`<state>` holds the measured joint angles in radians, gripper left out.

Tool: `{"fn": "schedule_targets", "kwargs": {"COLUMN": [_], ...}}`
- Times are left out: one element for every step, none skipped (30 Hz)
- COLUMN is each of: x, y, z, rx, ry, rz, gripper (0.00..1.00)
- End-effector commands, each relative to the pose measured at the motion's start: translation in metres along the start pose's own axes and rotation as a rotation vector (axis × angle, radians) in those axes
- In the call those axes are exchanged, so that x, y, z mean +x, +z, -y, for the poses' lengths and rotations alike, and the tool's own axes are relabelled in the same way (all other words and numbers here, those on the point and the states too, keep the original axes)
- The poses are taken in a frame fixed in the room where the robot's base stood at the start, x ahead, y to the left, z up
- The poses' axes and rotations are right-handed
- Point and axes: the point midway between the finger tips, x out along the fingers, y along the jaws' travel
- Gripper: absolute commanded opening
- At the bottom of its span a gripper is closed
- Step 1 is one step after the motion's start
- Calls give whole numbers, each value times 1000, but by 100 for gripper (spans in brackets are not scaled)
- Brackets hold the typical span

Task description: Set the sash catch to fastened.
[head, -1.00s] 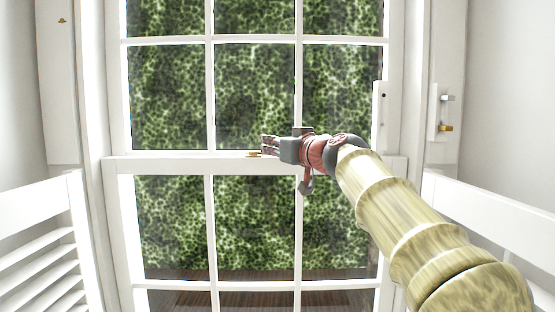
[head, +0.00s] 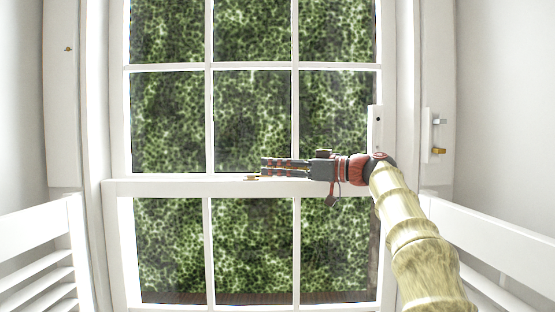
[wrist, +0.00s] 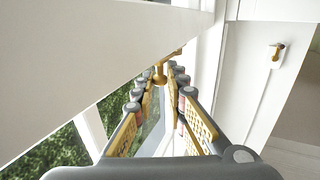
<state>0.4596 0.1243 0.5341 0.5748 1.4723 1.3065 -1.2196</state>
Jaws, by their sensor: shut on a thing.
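White louvred shutters stand at the lower left (head: 38,222) and lower right (head: 500,225). Fittings, one of them brass (head: 438,151), are on the right jamb. A small brass fitting (head: 68,49) is on the left jamb. Green foliage shows through the panes.

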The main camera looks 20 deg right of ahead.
Motion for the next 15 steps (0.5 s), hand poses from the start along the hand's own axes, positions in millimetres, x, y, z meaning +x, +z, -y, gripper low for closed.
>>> {"fn": "schedule_targets", "kwargs": {"x": [0,1,3,4,5,7,8,10,12,13,14,15,16,17,18], "y": [-4,-4,-4,-4,-3,-3,-3,-2,-2,-2,-2,-2,-2,-1,-1], "z": [-4,-4,-5,-4,-4,-4,-3,-3,-3,-2,-2,-1,-1,0,0], "rx": [0,0,-1,-2,-2,-3,-3,-3,-3,-4,-5,-5,-5,-6,-5], "ry": [-15,-29,-44,-56,-66,-78,-86,-94,-104,-109,-114,-119,-122,-125,-128], "rz": [-1,-1,-1,-1,0,1,1,2,3,4,4,4,5,5,5], "gripper": [0,0,0,0,0,0,0,0,0,0,0,0,0,0,0]}}
